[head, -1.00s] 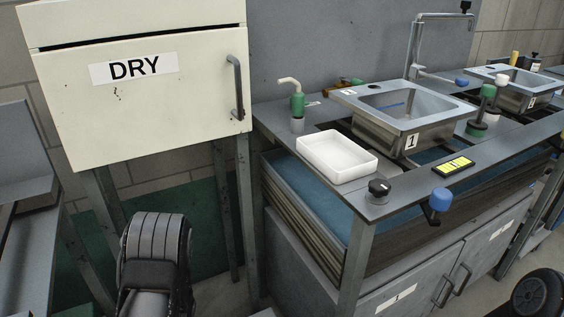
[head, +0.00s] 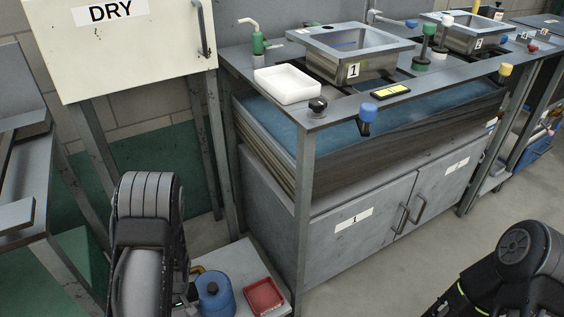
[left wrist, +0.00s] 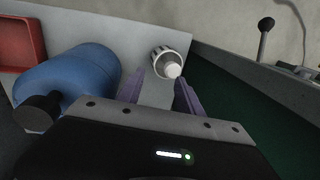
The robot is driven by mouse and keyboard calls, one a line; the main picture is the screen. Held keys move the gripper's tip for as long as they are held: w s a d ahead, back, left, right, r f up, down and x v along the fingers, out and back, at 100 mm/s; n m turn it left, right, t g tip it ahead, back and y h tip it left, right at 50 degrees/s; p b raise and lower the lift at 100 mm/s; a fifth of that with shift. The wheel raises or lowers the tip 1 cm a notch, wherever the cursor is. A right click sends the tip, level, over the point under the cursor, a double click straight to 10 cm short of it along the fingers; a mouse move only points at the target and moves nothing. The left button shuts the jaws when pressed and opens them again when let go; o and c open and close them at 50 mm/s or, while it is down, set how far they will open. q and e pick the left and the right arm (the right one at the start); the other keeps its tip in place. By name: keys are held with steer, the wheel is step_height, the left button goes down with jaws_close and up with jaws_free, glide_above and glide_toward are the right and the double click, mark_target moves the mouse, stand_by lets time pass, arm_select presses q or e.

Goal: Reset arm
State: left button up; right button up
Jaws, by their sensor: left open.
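My left gripper (left wrist: 160,95) shows in the left wrist view with its two purple fingers apart and nothing between them. A white and grey ribbed cap or knob (left wrist: 171,62) lies just beyond the fingertips; I cannot tell whether they touch. In the head view my left arm comes up at the lower left, and its gripper is hidden behind my arm links. My right arm shows at the lower right of the head view, with its gripper out of the frame.
A blue container (head: 214,294) and a red tray (head: 264,297) sit on a low grey shelf (head: 238,260) beside my left arm. The sink bench (head: 340,112) with a white tray (head: 287,84) stands behind. A DRY cabinet (head: 130,50) is at upper left. Floor is clear at centre right.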

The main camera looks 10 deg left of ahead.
arm_select(q)
steer(key=s+d+m+t+h, duration=0.1)
steer(key=s+d+m+h, duration=0.25)
steer(key=d, duration=1.05)
steer(key=s+d+m+t+h, duration=0.15)
steer(key=s+d, duration=0.35)
steer(key=d, duration=1)
step_height(320, 180, up, 26)
steer(key=s+d+h+p, duration=0.1)
steer(key=p, duration=2.3)
steer(key=shift+d+f+m+p, duration=0.15)
steer(key=shift+d+m+p, duration=0.2)
steer(key=shift+m, duration=0.05)
steer(key=shift+c, duration=0.7)
steer(key=shift+s+a, duration=0.1)
